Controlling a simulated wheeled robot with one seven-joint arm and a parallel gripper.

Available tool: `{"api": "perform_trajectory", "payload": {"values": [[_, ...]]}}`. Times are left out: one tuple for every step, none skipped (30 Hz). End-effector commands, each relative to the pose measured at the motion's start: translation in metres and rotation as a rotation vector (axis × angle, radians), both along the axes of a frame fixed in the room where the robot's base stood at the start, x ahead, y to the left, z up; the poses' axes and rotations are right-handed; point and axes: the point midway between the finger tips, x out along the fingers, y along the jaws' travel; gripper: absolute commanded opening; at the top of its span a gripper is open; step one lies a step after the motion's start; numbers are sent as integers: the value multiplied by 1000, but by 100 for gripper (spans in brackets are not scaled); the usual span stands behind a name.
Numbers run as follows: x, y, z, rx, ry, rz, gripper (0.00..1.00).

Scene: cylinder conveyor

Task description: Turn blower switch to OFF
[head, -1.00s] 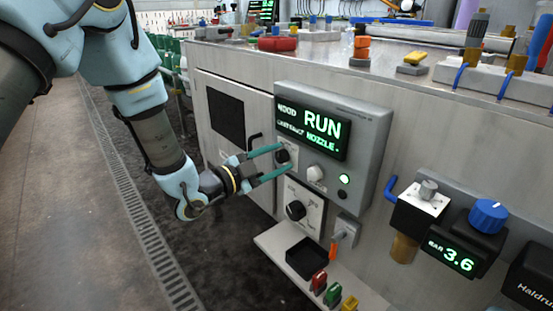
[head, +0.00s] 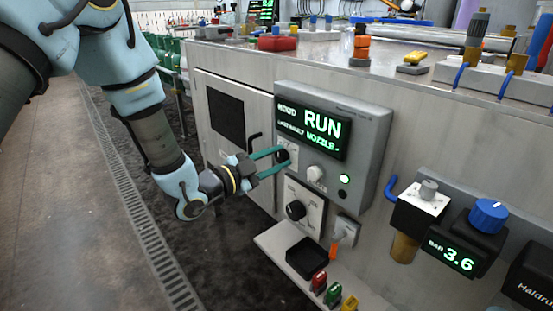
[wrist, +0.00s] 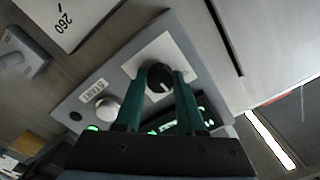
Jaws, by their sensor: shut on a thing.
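A black rotary switch (head: 283,157) sits on a pale plate at the left of the grey control panel (head: 372,130), below its display. In the wrist view the switch (wrist: 159,78) shows a short white pointer line. Its label is too small or hidden to read. My gripper (head: 284,154) comes in from the left, with its two teal fingers shut on the switch, one on each side. In the wrist view the gripper (wrist: 160,82) also has a finger on either side of the knob.
A white START button (head: 316,174) and a lit green lamp (head: 345,179) are right of the switch. A larger black dial (head: 295,210) is below, above a shelf with a black tray (head: 306,258). A pressure unit (head: 459,256) reading 3.6 stands at the right.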

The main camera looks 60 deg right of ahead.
Motion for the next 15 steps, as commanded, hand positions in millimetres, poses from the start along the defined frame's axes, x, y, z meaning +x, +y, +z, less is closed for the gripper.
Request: {"api": "perform_trajectory", "payload": {"values": [[0,0,-1,7,22,0,0],[1,0,-1,13,39,1,0],[1,0,-1,20,63,1,0],[1,0,-1,27,83,1,0],[1,0,-1,34,104,1,0],[1,0,-1,43,134,2,0],[1,0,-1,51,158,2,0],[1,0,-1,58,182,1,0],[1,0,-1,69,214,2,0],[1,0,-1,77,241,2,0],[1,0,-1,85,265,2,0],[1,0,-1,96,298,1,0],[1,0,-1,103,324,1,0],[1,0,0,111,349,1,0],[1,1,0,121,380,1,0]]}}
